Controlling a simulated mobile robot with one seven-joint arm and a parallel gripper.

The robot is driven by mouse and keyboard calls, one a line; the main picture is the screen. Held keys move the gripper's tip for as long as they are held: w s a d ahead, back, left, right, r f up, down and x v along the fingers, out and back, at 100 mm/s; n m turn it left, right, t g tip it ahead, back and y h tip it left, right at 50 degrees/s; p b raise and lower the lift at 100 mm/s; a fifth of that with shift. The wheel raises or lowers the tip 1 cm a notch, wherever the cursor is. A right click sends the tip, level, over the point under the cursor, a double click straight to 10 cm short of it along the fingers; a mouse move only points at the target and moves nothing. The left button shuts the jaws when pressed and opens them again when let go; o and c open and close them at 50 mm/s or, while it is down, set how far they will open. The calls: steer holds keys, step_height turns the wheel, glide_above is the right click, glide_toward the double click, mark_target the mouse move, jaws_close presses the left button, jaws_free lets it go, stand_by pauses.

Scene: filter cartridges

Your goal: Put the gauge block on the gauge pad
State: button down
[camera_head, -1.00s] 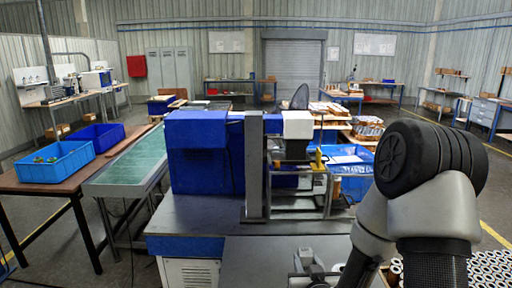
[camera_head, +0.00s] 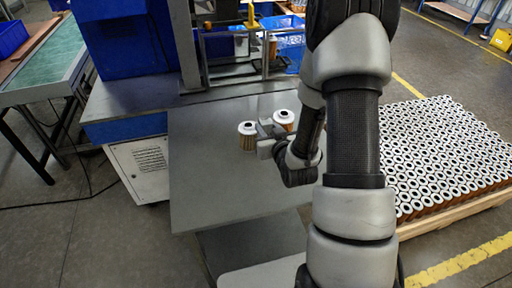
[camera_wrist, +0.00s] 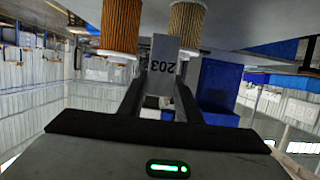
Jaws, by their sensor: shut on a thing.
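My gripper (camera_head: 268,142) is low over the grey table and shut on the gauge block (camera_wrist: 163,62), a grey block marked 203. In the wrist view it shows between my two fingers. In the head view the block is hard to tell apart from the gripper. I cannot make out the gauge pad in either view.
Two filter cartridges, one on the left (camera_head: 247,137) and one on the right (camera_head: 283,121), stand on the grey table (camera_head: 205,190) close to my gripper. A pallet of many cartridges (camera_head: 440,150) lies at right. The table's front left is clear.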

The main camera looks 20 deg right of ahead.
step_height(320, 180, down, 4)
steer(key=shift+w+r, duration=0.1)
steer(key=shift+f, duration=2.1)
steer(key=shift+f+b, duration=0.2)
steer(key=shift+b, duration=0.15)
steer(key=c, duration=1.3)
jaws_free()
